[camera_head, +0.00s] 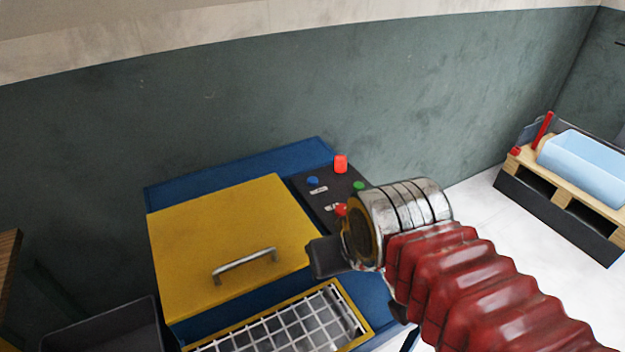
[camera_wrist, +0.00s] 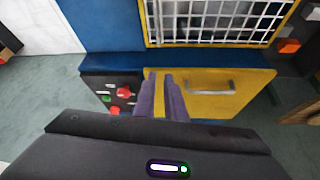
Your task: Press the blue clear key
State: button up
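The blue clear key (camera_head: 313,181) is a small round blue button on the dark control panel (camera_head: 325,197), at the panel's back left in the head view. In the wrist view the panel (camera_wrist: 91,84) lies left of my fingers, and I cannot make out the blue key there.
The panel also has a green button (camera_head: 358,186), a red knob (camera_head: 341,209) and a red lamp (camera_head: 340,164). The yellow lid (camera_head: 225,240) with a handle is left of it. A wire grid (camera_head: 290,330) is in front. A pallet (camera_head: 560,195) stands far right.

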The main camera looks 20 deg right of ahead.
grip_shut()
dwell(1.4)
jog(key=w+d+r, duration=0.1)
jog(key=w+d, duration=0.1)
jog(key=w, duration=0.8)
jog(key=w+d+r+n+g, duration=0.1)
jog(key=w+d+r, duration=0.1)
jog(key=w, duration=0.9)
jog(key=w+d+r+n+g, duration=0.1)
jog(key=w+d+r, duration=0.1)
jog(key=w, duration=0.8)
jog(key=shift+w+d+y, duration=0.3)
jog(key=shift+d, duration=0.25)
jog(key=shift+r, duration=0.1)
